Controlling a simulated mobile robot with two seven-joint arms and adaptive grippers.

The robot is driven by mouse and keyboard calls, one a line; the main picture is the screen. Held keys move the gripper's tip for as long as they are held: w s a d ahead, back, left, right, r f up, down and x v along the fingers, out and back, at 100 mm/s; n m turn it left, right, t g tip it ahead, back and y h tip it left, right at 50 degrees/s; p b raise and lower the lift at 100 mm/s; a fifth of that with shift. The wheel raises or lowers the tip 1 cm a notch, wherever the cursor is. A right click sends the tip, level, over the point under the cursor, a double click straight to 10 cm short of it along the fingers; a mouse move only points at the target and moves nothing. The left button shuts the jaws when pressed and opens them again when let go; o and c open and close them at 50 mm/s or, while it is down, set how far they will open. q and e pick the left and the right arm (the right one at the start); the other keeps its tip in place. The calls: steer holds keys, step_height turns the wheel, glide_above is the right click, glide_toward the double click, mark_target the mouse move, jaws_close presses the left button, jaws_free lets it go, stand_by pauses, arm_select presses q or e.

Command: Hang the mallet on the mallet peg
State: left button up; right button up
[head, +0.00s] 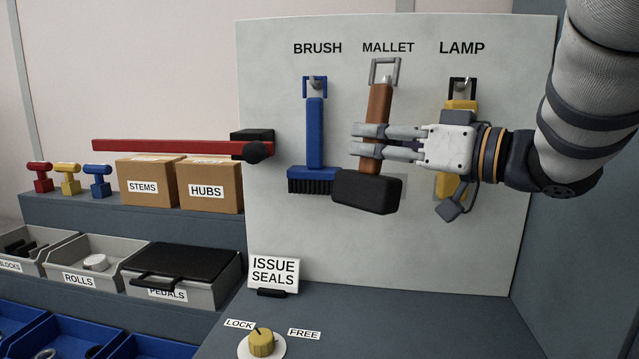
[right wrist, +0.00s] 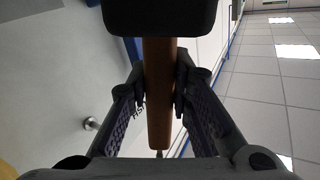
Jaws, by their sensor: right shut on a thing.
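The mallet has a brown handle (head: 379,106), a black head (head: 367,192) and a grey hanging loop (head: 384,71). My right gripper (head: 356,142) is shut on the handle from the right, with the head hanging down and slightly tilted. In the head view the loop lines up below the MALLET label, in front of the mallet peg (head: 385,81). In the right wrist view the handle (right wrist: 159,90) is between my fingers, and a bare metal peg (right wrist: 91,124) stands on the panel, apart from the handle. The loop is mostly hidden there. My left gripper is not in view.
The blue brush (head: 315,130) hangs left of the mallet, close to its head. The yellow lamp (head: 460,105) hangs behind my right gripper. A red bar (head: 170,146) reaches left from the panel (head: 400,245). Boxes and bins fill the left side.

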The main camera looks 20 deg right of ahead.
steer(key=shift+s+d+r, duration=0.2)
steer(key=shift+s+d, duration=0.05)
steer(key=shift+s, duration=0.1)
steer(key=shift+w, duration=0.1)
steer(key=shift+a, duration=0.1)
steer(key=shift+w+d, duration=0.2)
steer(key=shift+d, duration=0.1)
steer(key=shift+w+d+f, duration=0.1)
steer(key=shift+w+d, duration=0.35)
steer(key=shift+w, duration=0.35)
steer(key=shift+w+d+f, duration=0.1)
steer(key=shift+w+d, duration=0.35)
steer(key=shift+w, duration=0.3)
steer(key=shift+w+d+f, duration=0.1)
steer(key=shift+w+d, duration=0.35)
steer(key=shift+w, duration=0.35)
steer(key=shift+w+d, duration=0.2)
steer(key=shift+w, duration=0.1)
steer(key=shift+w+d, duration=0.15)
steer(key=shift+w, duration=0.1)
steer(key=shift+w+d, duration=0.1)
